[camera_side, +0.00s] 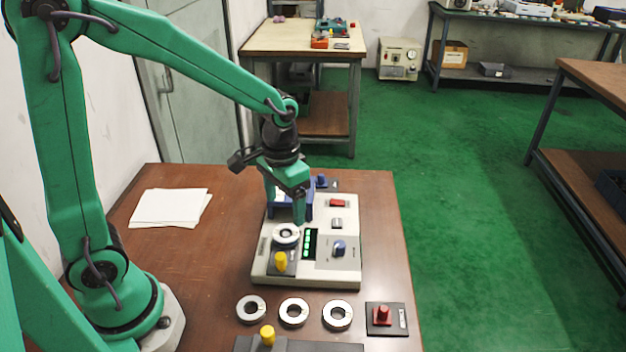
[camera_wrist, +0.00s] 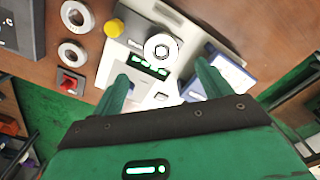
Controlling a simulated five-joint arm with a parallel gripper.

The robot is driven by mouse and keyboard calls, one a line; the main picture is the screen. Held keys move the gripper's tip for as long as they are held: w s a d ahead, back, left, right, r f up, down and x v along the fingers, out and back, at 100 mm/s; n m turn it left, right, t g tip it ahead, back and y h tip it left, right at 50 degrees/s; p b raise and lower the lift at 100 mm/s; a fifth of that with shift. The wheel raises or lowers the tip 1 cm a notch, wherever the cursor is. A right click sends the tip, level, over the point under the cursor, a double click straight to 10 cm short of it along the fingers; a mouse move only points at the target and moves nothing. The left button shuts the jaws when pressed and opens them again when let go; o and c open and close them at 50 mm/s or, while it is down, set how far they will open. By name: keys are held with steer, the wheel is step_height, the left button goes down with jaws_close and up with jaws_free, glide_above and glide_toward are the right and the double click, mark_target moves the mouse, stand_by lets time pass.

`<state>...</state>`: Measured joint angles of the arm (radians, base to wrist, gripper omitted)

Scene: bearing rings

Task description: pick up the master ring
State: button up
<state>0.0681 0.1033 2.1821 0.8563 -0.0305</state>
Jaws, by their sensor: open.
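A bright metal ring (camera_side: 287,241) sits on the light grey gauge unit (camera_side: 342,272), by a yellow knob; it also shows in the wrist view (camera_wrist: 150,52). Three more rings lie in a row on the table: a left one (camera_side: 240,309), a middle one (camera_side: 283,314) and a right one (camera_side: 327,318). No label shows which is the master ring. My gripper (camera_side: 285,208) is open and empty, pointing down just above and behind the ring on the unit. In the wrist view its fingertips (camera_wrist: 162,72) stand apart, with that ring just beyond the gap.
A blue block (camera_side: 306,212) stands at the unit's back, close to my fingers. A red-knobbed black plate (camera_side: 400,318) lies right of the rings. A dark fixture with a yellow knob (camera_side: 267,335) is at the front edge. Paper (camera_side: 170,207) lies at left on clear table.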

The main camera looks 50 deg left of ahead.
mark_target(286, 234)
steer(key=shift+f, duration=1.15)
steer(key=shift+a+f, duration=0.1)
steer(key=shift+f, duration=2.5)
steer(key=shift+c, duration=0.3)
steer(key=c, duration=1.2)
steer(key=shift+o, duration=0.2)
steer(key=shift+r, duration=0.2)
